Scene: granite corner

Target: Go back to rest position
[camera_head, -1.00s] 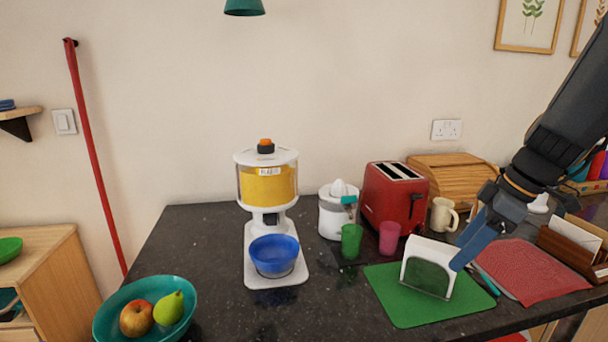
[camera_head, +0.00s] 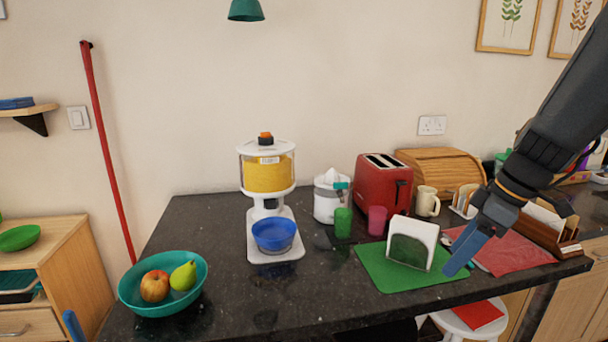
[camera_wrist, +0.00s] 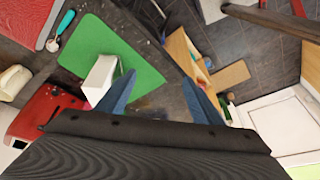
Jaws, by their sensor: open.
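In the wrist view the holder (camera_wrist: 101,76) lies just beyond the left finger.
A red toaster (camera_head: 383,190), a juicer (camera_head: 327,198), a dispenser (camera_head: 267,175) with a blue bowl (camera_head: 273,236), cups and a fruit bowl (camera_head: 150,300) stand on the counter. A red cloth (camera_head: 512,252) and letter rack (camera_head: 548,238) are right. A stool (camera_head: 470,320) stands below the front edge.

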